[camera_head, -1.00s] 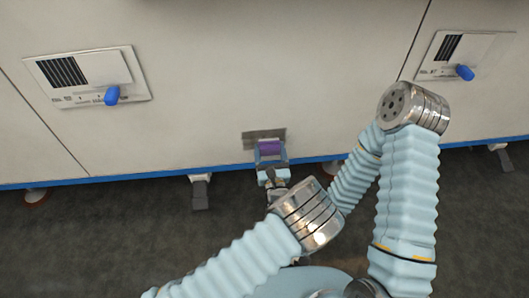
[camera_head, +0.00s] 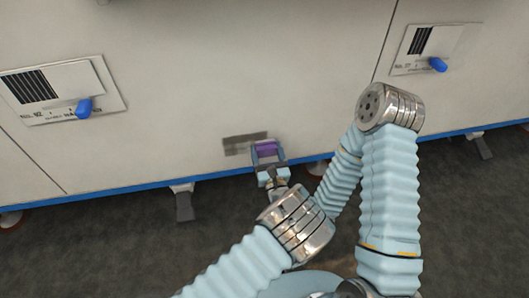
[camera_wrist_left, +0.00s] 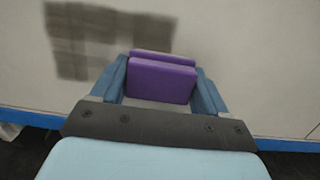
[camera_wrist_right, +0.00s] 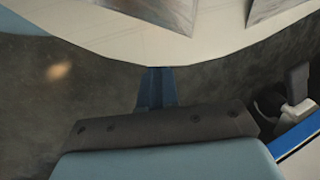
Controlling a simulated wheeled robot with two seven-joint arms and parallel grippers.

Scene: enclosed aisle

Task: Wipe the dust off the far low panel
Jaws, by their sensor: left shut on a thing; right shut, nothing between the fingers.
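A grey dust patch (camera_head: 240,143) lies low on the pale panel wall, above its blue bottom strip. It also shows in the left wrist view (camera_wrist_left: 85,45), at the upper left. My left gripper (camera_head: 266,153) is shut on a purple block-like wiper (camera_wrist_left: 160,80) and holds it at the right end of the patch. Whether the wiper touches the wall, I cannot tell. My right gripper (camera_wrist_right: 157,88) is shut and empty in the right wrist view, over the dark floor; in the head view it is hidden behind my arms.
Two plates with blue knobs are on the wall, one at the left (camera_head: 84,108) and one at the right (camera_head: 438,65). A blue strip (camera_head: 120,195) runs along the wall's foot, with grey feet (camera_head: 183,203) below. Dark floor lies in front.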

